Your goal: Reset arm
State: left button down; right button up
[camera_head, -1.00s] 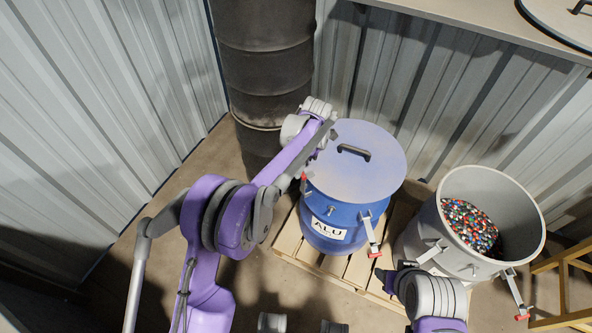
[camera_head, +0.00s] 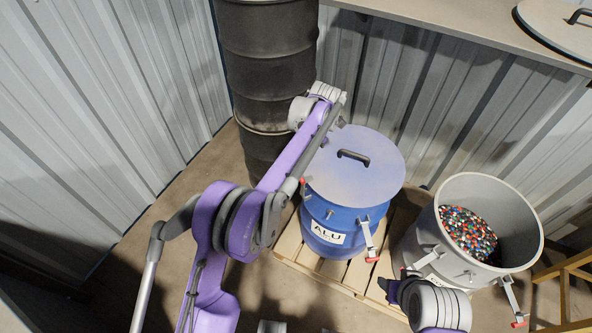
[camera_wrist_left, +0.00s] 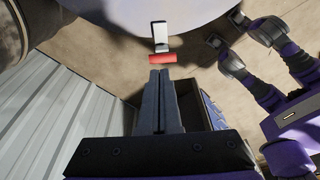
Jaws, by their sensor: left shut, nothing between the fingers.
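My left arm (camera_head: 232,218) reaches up from the bottom in the head view, its wrist end at the upper left edge of the blue ALU drum (camera_head: 322,217). The drum's lid (camera_head: 350,180) is on, with a black handle on top. The left gripper itself cannot be made out in the head view. In the left wrist view the left gripper (camera_wrist_left: 159,73) is shut and empty, its fingertips just below a red-tipped latch (camera_wrist_left: 161,58) in the picture. Part of my right arm (camera_head: 437,303) shows at the bottom right of the head view; its gripper is not visible.
An open grey drum (camera_head: 418,238) holding mixed coloured bits stands right of the blue drum on a wooden pallet (camera_head: 290,246). A dark barrel (camera_head: 265,60) stands behind. Corrugated walls (camera_head: 90,110) close the corner. A loose lid (camera_head: 555,30) lies on a shelf (camera_head: 440,22) at the top.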

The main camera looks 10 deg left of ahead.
pick_arm(q)
jog(key=shift+w+d+r, duration=0.35)
jog(key=shift+d+r, duration=0.35)
jog(key=shift+r, duration=0.1)
